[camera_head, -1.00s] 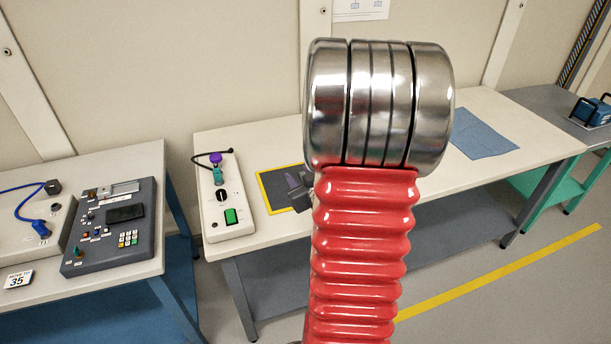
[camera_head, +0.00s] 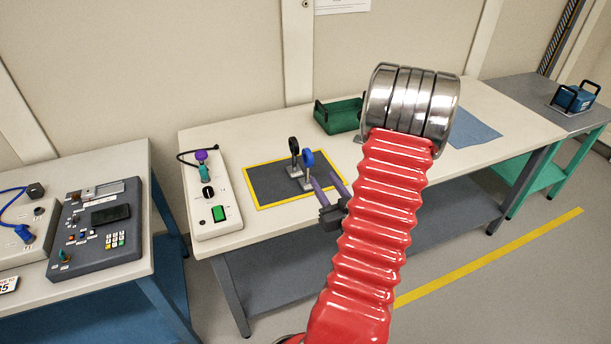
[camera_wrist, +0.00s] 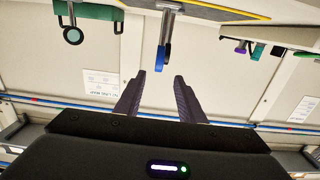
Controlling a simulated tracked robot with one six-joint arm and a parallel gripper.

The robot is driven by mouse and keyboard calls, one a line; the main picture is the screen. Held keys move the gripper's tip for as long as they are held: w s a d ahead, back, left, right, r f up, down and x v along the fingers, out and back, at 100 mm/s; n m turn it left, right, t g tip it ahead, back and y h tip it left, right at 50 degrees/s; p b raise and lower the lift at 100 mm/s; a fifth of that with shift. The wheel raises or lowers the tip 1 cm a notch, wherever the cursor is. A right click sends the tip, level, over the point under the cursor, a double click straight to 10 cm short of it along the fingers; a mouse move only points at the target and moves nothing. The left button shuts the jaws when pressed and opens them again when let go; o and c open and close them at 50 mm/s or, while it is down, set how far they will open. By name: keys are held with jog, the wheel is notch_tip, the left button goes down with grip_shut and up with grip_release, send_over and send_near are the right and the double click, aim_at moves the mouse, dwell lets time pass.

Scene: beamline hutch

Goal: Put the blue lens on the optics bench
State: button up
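The blue lens (camera_head: 308,159) stands upright in its holder on a dark mat (camera_head: 265,190) with a yellow border, on the white table. In the wrist view, which is upside down, the blue lens (camera_wrist: 163,57) shows almost edge-on just beyond the fingertips. My gripper (camera_head: 327,182) has two purple fingers spread apart with nothing between them; it also shows open in the wrist view (camera_wrist: 159,77). It is at the mat's right side, near the lens, with no clear contact. I cannot tell which surface is the optics bench.
A black ring lens (camera_head: 294,146) stands close behind the blue one. Another ring (camera_wrist: 73,35) and a green box (camera_head: 338,115) are farther along the table. A white control box (camera_head: 212,205) borders the mat's left. A grey table (camera_head: 535,95) stands far right.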

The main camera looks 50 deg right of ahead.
aim_at(307, 154)
jog(key=x, duration=0.8)
jog(key=shift+w+d, duration=0.15)
jog(key=shift+w, duration=0.1)
jog(key=shift+w, duration=0.1)
jog(key=shift+r+x, duration=0.1)
jog(key=shift+x, duration=1.2)
jog(key=shift+r+x, duration=0.15)
jog(key=shift+x, duration=1.1)
jog(key=shift+c, duration=0.6)
grip_shut()
